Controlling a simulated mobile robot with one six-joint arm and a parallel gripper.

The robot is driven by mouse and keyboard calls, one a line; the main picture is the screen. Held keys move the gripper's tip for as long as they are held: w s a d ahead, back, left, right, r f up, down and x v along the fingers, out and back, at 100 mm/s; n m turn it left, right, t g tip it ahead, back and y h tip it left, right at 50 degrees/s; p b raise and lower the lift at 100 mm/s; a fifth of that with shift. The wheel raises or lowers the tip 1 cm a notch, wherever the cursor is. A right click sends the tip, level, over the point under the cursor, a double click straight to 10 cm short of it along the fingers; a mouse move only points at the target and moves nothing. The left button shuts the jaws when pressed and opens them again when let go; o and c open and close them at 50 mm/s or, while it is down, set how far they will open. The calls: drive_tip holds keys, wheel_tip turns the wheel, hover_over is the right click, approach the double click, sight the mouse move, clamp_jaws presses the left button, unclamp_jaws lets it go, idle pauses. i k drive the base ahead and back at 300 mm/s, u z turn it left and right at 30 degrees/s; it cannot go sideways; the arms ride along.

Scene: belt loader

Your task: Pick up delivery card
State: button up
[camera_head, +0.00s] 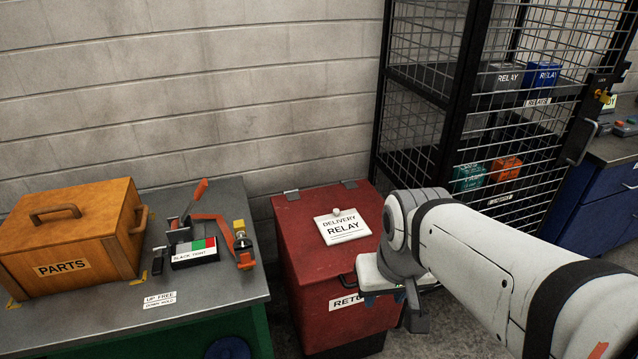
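The delivery card (345,229) is white with black text reading "DELIVERY RELAY". It lies on the sloping lid of a red box (305,240), with a small pale knob at its upper edge. My gripper (385,299) is low at the right front of the red box, below and right of the card and apart from it in the picture. My wrist hides much of the gripper, and only small dark blue-green tips show under it. I cannot tell whether they are apart or closed.
A grey-topped bench (215,285) at left holds a wooden PARTS box (75,235) and a clamp with a red handle (195,200). A black wire cage (450,100) with several relay boxes stands behind my arm. A blue cabinet (600,210) is at far right.

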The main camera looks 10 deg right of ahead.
sight(337, 227)
drive_tip(key=z, duration=0.05)
drive_tip(key=i, duration=1)
drive_tip(key=u, duration=0.05)
